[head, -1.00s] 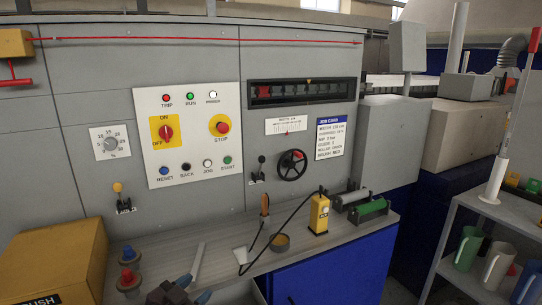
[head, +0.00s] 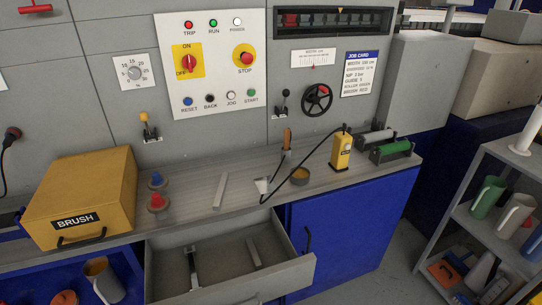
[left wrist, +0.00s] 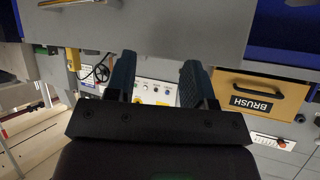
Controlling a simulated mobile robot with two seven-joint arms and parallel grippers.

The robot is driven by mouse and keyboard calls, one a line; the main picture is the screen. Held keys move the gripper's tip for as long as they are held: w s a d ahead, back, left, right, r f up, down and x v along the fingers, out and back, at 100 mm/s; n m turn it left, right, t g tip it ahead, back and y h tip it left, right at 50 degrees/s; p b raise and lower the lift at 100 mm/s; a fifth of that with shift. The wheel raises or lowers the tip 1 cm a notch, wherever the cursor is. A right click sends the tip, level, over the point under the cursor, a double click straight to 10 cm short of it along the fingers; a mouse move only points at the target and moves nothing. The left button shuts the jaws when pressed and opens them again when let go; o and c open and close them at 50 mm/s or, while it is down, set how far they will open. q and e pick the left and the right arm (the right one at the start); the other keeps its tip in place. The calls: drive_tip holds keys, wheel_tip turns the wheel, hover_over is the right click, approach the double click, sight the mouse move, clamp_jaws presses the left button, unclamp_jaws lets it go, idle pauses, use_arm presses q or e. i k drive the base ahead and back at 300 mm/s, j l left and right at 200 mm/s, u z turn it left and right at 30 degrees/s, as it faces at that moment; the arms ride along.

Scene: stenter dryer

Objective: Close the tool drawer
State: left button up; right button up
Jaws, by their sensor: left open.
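The grey tool drawer (head: 300,268) stands pulled out below the worktop in the head view, its inside showing. Two slim tools lie in it: a dark-and-grey one (head: 193,262) and a pale one (head: 254,252). My left gripper (left wrist: 159,72) shows only in the left wrist view, with its two blue fingers apart and nothing between them. A grey panel (left wrist: 140,25) with a dark handle, seemingly the drawer front, lies beyond the fingertips. I cannot tell the exact gap. My right gripper is in neither view.
A yellow BRUSH box (head: 85,195) sits on the worktop left of the drawer. A blue cabinet door (head: 345,225) is right of it. A grey shelf cart (head: 465,225) stands at the right.

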sight(228, 274)
drive_tip(key=k+l+u, duration=0.3)
drive_tip(key=k+l, duration=0.45)
